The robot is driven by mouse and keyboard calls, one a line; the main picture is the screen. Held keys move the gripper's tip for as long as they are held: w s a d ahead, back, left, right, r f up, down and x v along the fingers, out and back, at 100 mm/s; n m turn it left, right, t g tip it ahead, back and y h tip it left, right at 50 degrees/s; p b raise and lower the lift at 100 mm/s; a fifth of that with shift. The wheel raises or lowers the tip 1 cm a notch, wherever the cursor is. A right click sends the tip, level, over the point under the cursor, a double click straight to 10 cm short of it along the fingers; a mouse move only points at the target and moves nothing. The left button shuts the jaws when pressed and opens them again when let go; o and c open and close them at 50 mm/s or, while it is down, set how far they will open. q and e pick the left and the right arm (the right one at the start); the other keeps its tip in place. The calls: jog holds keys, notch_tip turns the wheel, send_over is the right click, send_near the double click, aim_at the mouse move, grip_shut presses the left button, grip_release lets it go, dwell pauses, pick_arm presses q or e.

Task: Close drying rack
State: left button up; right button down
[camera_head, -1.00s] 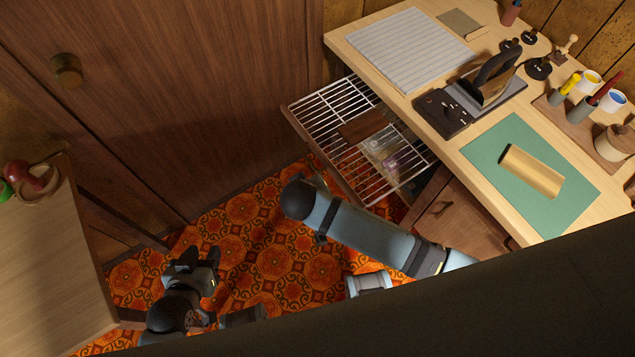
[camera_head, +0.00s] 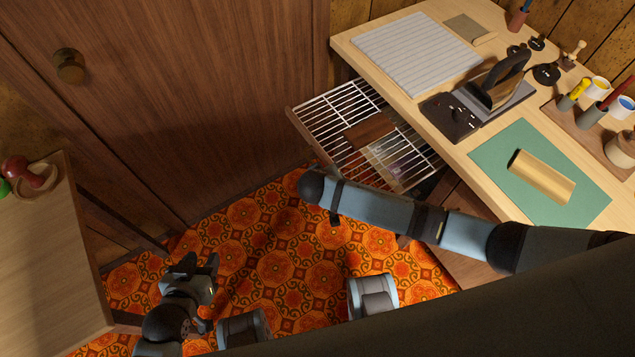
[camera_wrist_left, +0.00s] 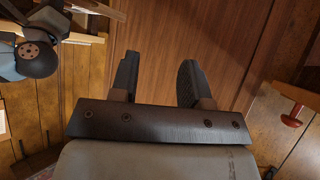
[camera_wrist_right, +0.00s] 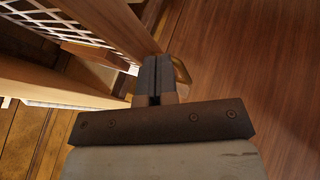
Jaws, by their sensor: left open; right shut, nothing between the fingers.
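The drying rack (camera_head: 307,136), a white wire grid in a brown wooden frame, is pulled out from under the worktable. A brown block (camera_head: 370,131) and pale packets lie on it. In the right wrist view its frame (camera_wrist_right: 115,25) crosses the upper left. My right gripper (camera_wrist_right: 157,75) is shut and empty, with its tips close beside the frame and a tan handle (camera_wrist_right: 182,70); contact is unclear. My right arm hides this gripper in the head view. My left gripper (camera_head: 200,264) hangs open and empty over the carpet, far left of the rack; its parted fingers show in the left wrist view (camera_wrist_left: 157,78).
The worktable (camera_head: 480,145) above the rack holds a striped board, an iron (camera_head: 502,82), a green mat (camera_head: 590,200) and tool holders. A brown door (camera_head: 190,100) stands left of the rack. A pale table (camera_head: 45,260) is at far left. Patterned carpet (camera_head: 270,240) lies open between.

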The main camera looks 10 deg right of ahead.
pick_arm(q)
jog(key=shift+d, duration=0.2)
pick_arm(e)
jog(key=shift+w+d, duration=0.2)
jog(key=shift+d, duration=0.3)
pick_arm(q)
jog(key=shift+w, duration=0.1)
pick_arm(e)
jog(key=shift+d, duration=0.1)
jog(key=p, duration=0.4)
send_near(385, 145)
jog(key=x, duration=0.4)
jog(key=shift+w+a+f, duration=0.1)
jog(key=shift+a+f, duration=0.1)
jog(key=shift+f, duration=0.35)
jog(key=shift+w+d, duration=0.25)
jog(key=shift+d, duration=0.3)
pick_arm(q)
jog(key=shift+s+a+r, duration=0.1)
jog(key=shift+s+r, duration=0.05)
jog(key=shift+r, duration=0.35)
jog(key=shift+s+a+r, duration=0.1)
jog(key=shift+s+r, duration=0.05)
jog(key=shift+r, duration=0.55)
